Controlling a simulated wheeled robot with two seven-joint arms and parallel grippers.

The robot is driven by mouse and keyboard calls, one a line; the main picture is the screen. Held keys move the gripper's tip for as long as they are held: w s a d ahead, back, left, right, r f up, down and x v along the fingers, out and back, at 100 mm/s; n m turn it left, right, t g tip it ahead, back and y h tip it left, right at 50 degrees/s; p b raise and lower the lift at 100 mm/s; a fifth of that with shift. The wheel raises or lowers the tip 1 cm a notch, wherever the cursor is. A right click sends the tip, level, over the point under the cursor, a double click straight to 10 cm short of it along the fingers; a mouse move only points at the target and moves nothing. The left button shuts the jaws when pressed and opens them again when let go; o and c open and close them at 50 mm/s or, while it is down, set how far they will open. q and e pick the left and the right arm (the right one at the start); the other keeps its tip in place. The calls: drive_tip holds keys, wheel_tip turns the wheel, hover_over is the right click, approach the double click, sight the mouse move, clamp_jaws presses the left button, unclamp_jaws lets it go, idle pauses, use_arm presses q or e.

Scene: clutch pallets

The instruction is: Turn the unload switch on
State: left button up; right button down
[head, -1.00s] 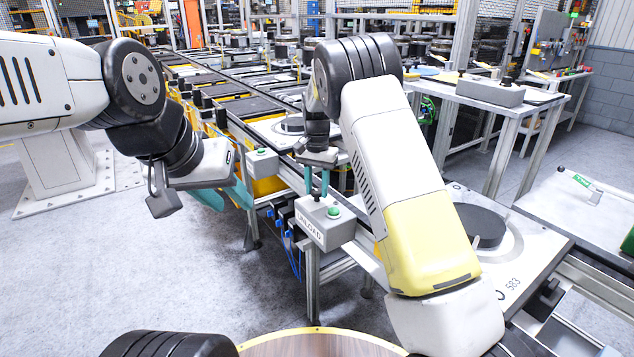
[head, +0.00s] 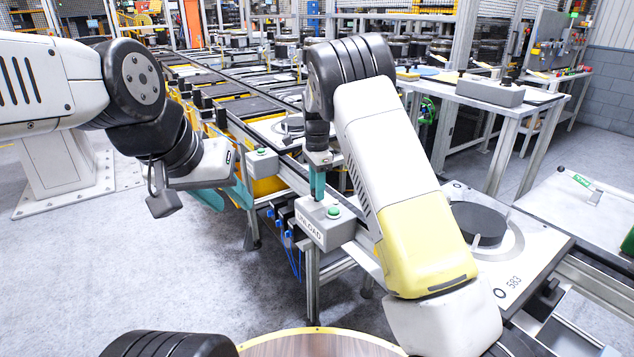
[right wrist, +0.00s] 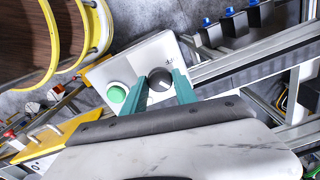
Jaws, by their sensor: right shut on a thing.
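The unload switch box (head: 325,225) is a grey box with "UNLOAD" on its front, fixed to the conveyor's near side. It has a green button (head: 334,211) on top. In the right wrist view the box top (right wrist: 105,72) shows the green button (right wrist: 117,94) beside a dark round switch knob (right wrist: 160,79). My right gripper (head: 317,194) points down onto the box. Its teal fingers (right wrist: 160,74) are shut on the knob, one on each side. In the head view the fingers hide the knob. My left gripper (head: 224,199) hangs empty at the left, its teal fingers apart.
A second grey box with a green button (head: 262,160) sits farther along the conveyor. A pallet marked 583 (head: 512,262) with a dark disc (head: 477,226) lies right of my right arm. The floor (head: 150,270) at the left is clear.

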drive_tip(key=shift+m, duration=0.4)
drive_tip(key=c, duration=1)
unclamp_jaws()
drive_tip(key=shift+o, duration=0.2)
drive_tip(key=shift+r, duration=0.1)
wheel_tip(320, 180, up, 8)
drive_tip(key=shift+f, duration=0.25)
drive_tip(key=shift+r, duration=0.1)
